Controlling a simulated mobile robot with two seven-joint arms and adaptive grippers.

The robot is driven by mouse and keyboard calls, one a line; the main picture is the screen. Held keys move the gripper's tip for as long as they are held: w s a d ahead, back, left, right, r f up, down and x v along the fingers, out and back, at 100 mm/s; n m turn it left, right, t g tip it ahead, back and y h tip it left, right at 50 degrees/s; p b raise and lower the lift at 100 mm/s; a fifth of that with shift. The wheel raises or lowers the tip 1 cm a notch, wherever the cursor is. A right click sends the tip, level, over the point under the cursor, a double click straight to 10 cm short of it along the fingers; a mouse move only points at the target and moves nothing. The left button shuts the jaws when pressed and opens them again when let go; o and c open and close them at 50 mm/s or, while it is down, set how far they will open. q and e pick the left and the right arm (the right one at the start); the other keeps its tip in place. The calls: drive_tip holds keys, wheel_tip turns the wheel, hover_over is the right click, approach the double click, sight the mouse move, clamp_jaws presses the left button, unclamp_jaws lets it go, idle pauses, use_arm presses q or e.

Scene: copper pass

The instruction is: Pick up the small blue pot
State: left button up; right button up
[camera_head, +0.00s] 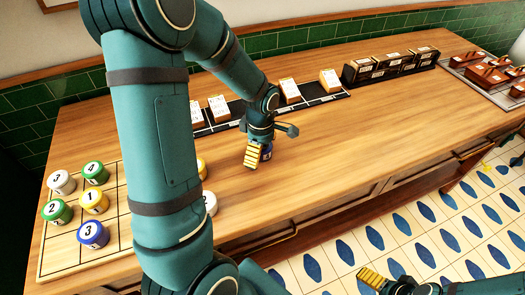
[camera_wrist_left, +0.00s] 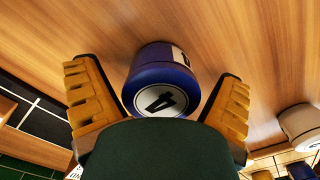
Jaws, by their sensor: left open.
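A small blue pot (camera_wrist_left: 165,75) with a white lid label marked 4 lies between the yellow fingers of my left gripper (camera_wrist_left: 160,100) in the left wrist view. The fingers are open, with a gap on both sides of the pot. In the head view my left gripper (camera_head: 256,154) is low over the wooden counter and covers most of this blue pot (camera_head: 267,151). Another blue pot (camera_head: 93,234), marked 3, stands on the gridded board at the left. My right gripper (camera_head: 373,278) is at the bottom edge, over the floor; its opening is unclear.
The gridded board (camera_head: 50,262) also holds white, green and yellow pots. A white pot (camera_head: 210,203) and a yellow pot peek out from behind my left arm. Card holders (camera_head: 290,90) and dark boxes (camera_head: 378,68) line the back. The counter's right middle is clear.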

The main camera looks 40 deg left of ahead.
use_arm(q)
drive_tip(key=c, duration=1.3)
drive_tip(key=shift+c, duration=0.2)
